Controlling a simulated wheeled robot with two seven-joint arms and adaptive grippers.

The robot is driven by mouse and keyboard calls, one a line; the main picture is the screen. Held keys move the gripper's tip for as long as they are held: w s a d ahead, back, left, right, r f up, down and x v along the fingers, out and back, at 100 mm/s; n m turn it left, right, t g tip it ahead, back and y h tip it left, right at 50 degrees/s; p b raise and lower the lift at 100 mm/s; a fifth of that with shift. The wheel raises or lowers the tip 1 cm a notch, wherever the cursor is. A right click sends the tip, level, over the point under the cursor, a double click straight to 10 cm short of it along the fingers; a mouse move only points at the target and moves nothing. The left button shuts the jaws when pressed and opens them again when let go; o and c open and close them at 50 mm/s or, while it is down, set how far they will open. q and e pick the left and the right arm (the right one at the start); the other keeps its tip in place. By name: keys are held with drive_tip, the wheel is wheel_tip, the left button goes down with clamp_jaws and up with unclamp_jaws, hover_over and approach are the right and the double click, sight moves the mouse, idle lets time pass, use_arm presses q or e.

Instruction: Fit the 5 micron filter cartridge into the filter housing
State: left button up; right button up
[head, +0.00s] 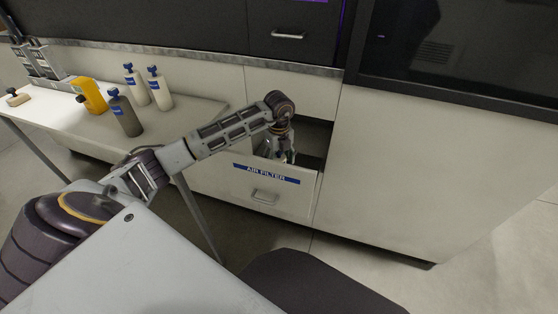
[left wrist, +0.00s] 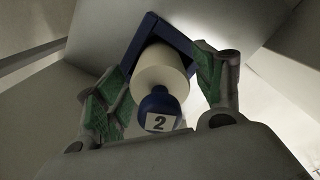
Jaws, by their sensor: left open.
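My left gripper (head: 288,154) reaches down into the open drawer (head: 240,184) labelled AIR FILTER. In the left wrist view, its green-padded fingers (left wrist: 163,80) are open on either side of a white cylinder (left wrist: 160,72). The cylinder has a rounded blue end (left wrist: 158,100) with a white label marked "2". A blue square frame (left wrist: 146,35) surrounds its far end. I cannot tell whether the fingers touch the cylinder, or whether the frame is the filter housing. In the head view, the arm hides most of the drawer's inside. My right gripper is not in view.
A side table (head: 192,113) on the left holds several bottles, including a yellow one (head: 88,90) and a grey one (head: 124,113). The drawer's front and side walls stand close around my left gripper. A cabinet front (head: 380,170) lies to the right.

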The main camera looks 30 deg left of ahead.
use_arm(q)
drive_tip(key=shift+r, duration=0.75)
wheel_tip(320, 180, up, 11)
drive_tip(key=shift+f+p, duration=0.2)
drive_tip(key=shift+p, duration=0.8)
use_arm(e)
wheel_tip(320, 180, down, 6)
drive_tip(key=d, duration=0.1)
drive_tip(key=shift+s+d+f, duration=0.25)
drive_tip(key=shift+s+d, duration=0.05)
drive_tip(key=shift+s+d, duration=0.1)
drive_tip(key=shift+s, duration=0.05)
use_arm(q)
wheel_tip(320, 180, up, 10)
drive_tip(key=p, duration=1)
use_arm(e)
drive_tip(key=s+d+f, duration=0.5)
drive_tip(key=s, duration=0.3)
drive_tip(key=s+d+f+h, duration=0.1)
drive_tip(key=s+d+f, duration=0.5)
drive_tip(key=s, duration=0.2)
